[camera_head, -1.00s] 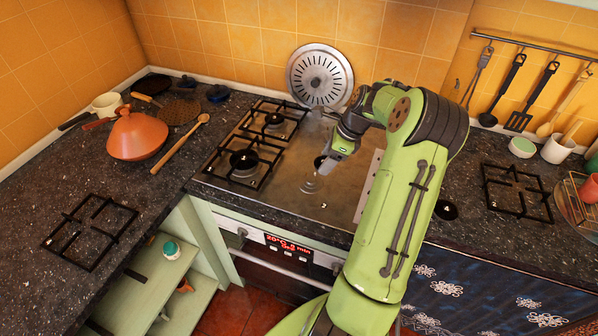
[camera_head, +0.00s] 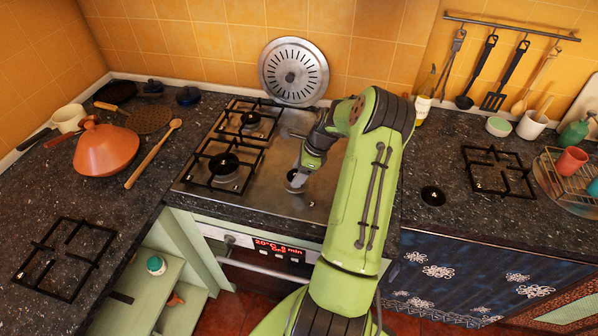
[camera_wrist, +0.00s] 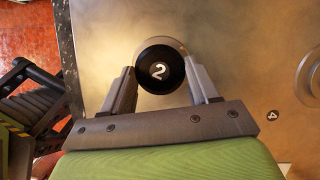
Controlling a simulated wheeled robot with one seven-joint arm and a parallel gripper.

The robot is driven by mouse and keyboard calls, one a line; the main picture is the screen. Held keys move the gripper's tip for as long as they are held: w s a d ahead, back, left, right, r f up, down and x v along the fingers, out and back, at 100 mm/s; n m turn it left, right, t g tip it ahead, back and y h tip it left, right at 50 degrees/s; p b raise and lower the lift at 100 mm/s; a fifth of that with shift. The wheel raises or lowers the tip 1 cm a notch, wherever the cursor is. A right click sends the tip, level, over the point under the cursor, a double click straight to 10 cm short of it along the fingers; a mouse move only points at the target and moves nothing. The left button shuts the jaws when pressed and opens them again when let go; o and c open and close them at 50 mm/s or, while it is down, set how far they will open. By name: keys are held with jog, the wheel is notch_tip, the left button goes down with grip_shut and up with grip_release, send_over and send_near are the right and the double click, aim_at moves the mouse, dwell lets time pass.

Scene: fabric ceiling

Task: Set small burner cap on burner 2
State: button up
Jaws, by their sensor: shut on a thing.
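The small burner cap is a black disc marked 2 (camera_wrist: 160,70), between the two fingers of my gripper (camera_wrist: 163,88) in the wrist view. My gripper is shut on its sides. A pale round burner base (camera_wrist: 168,42) shows around the cap's far edge; the cap covers most of it. In the head view my gripper (camera_head: 297,178) is low over the bare right half of the steel hob (camera_head: 265,195), with the cap dark at its tip. Whether the cap touches the base cannot be told.
Black grates (camera_head: 222,165) cover the hob's left half. A round steel lid (camera_head: 293,72) leans on the back wall. Another black disc (camera_head: 433,195) lies on the right counter near a loose grate (camera_head: 497,172). Another pale burner ring (camera_wrist: 312,75) is at the wrist view's right edge.

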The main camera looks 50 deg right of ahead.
jog(key=shift+f, duration=0.45)
jog(key=o, duration=1)
jog(key=shift+o, duration=0.2)
